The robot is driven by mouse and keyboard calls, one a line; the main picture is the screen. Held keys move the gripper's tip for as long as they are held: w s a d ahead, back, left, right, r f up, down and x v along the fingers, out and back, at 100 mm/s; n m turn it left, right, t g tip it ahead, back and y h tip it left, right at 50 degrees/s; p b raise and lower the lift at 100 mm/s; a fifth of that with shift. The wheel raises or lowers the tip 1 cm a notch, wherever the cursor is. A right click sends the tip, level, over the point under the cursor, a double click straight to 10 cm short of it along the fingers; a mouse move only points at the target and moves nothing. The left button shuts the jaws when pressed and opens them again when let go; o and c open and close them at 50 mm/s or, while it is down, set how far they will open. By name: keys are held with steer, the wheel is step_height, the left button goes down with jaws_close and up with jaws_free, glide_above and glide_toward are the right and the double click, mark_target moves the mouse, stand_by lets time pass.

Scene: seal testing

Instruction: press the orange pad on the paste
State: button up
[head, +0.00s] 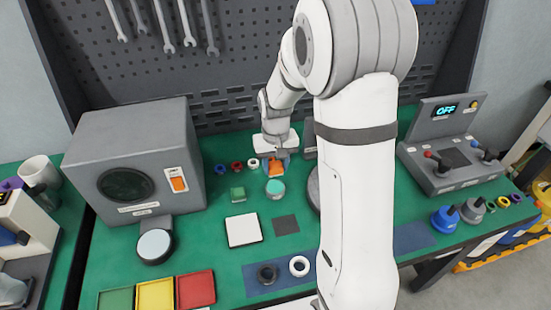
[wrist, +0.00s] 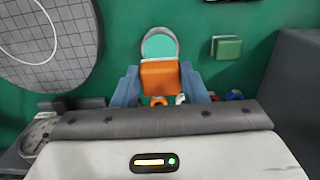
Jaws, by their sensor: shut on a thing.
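The orange pad (head: 276,167) is in my gripper (head: 274,158), which is shut on it. In the wrist view the orange pad (wrist: 160,78) sits between the blue fingers of my gripper (wrist: 159,84). The paste (head: 275,187) is a teal round surface in a small pale tin on the green bench. In the wrist view the paste (wrist: 159,46) lies just beyond the pad, and the pad overlaps the tin's near edge in the picture. I cannot tell whether the pad touches the tin.
A green block (head: 237,193) sits left of the tin. Small coloured rings (head: 237,165) lie behind it. A white square tile (head: 244,230) and a dark square (head: 286,225) lie in front. A grey box (head: 134,160) stands left. A control panel (head: 449,160) reading OFF stands right.

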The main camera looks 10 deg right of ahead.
mark_target(276, 173)
steer(key=shift+f+b, duration=1.8)
steer(key=shift+f, duration=1)
steer(key=shift+s+f+b, duration=0.1)
steer(key=shift+f+b, duration=0.35)
steer(key=shift+f, duration=0.1)
steer(key=shift+r, duration=0.1)
steer(key=shift+r+p, duration=2.45)
steer(key=shift+r, duration=1.05)
steer(key=shift+f, duration=0.1)
